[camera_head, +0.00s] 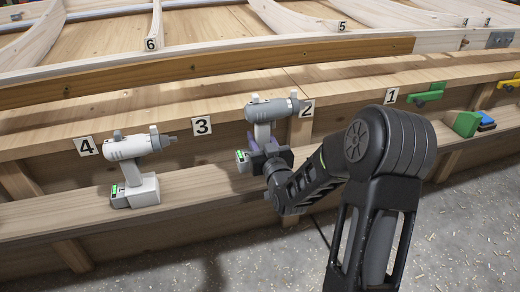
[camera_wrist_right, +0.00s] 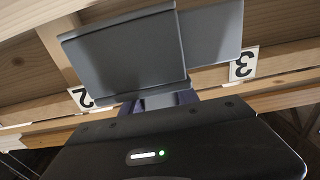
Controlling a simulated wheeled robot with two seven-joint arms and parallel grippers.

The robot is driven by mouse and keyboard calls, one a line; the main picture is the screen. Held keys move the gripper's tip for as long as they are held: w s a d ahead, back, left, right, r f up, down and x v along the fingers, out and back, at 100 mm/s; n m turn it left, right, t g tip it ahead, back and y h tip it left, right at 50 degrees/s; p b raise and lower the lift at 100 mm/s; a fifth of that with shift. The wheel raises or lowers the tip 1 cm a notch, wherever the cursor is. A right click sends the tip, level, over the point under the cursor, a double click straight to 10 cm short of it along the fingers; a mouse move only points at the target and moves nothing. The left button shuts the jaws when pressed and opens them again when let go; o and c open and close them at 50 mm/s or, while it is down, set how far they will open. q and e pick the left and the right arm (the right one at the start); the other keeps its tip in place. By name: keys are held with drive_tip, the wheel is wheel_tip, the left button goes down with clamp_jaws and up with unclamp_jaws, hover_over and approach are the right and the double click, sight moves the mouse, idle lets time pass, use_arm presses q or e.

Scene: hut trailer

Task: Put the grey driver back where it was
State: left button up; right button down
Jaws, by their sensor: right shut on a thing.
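The grey driver (camera_head: 268,110) is in the head view, upright near label 2 (camera_head: 307,107), with its nose to the right. My right gripper (camera_head: 262,146) is shut on its handle. The driver's base, with a green mark, shows left of the gripper at the shelf. I cannot tell whether the base touches the shelf. A paler driver (camera_head: 133,150) stands on the shelf by label 4 (camera_head: 86,147). In the right wrist view, grey plates fill the upper middle, between label 2 (camera_wrist_right: 82,97) and label 3 (camera_wrist_right: 242,62). My left gripper is not in view.
The wooden shelf (camera_head: 60,217) runs along the wall frame. It is bare between the two drivers, below label 3 (camera_head: 202,126). Green clamp (camera_head: 427,95) and green block (camera_head: 467,124) are at the right, past label 1 (camera_head: 391,96). My right arm covers the middle right.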

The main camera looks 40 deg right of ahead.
drive_tip(key=shift+r, duration=0.1)
drive_tip(key=shift+f+b, duration=0.7)
drive_tip(key=shift+f, duration=1.1)
drive_tip(key=shift+f, duration=0.15)
drive_tip(key=c, duration=0.9)
unclamp_jaws()
drive_tip(key=shift+f, duration=0.1)
